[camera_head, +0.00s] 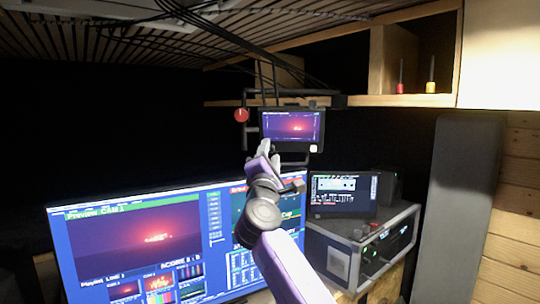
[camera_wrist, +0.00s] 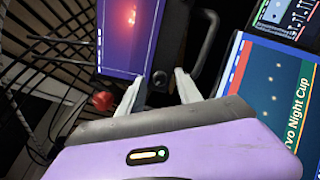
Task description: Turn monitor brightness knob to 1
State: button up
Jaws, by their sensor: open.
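A small monitor (camera_head: 292,127) with a red and purple picture hangs in a dark frame at the centre; it also shows in the wrist view (camera_wrist: 130,35). A dark round part (camera_wrist: 159,79), which looks like a knob, sits at the edge of its casing. A red round part with a pale mark (camera_head: 241,115) is left of the monitor; a red part (camera_wrist: 103,101) also shows in the wrist view. My gripper (camera_head: 265,148) is open at the monitor's lower left. Its fingers (camera_wrist: 158,90) are either side of the dark part; contact cannot be told. Any brightness scale is unreadable.
A large screen (camera_head: 140,240) stands below left. A dark equipment case (camera_head: 365,240) with a small display (camera_head: 342,193) on top stands at right. A wooden shelf (camera_head: 360,101) is above right. Cables and bracket bars surround the hanging monitor.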

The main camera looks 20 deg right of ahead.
jog(key=b+v, duration=0.1)
jog(key=v, duration=0.6)
jog(key=shift+s+b, duration=0.2)
jog(key=shift+b, duration=0.2)
jog(key=shift+a+f, duration=0.1)
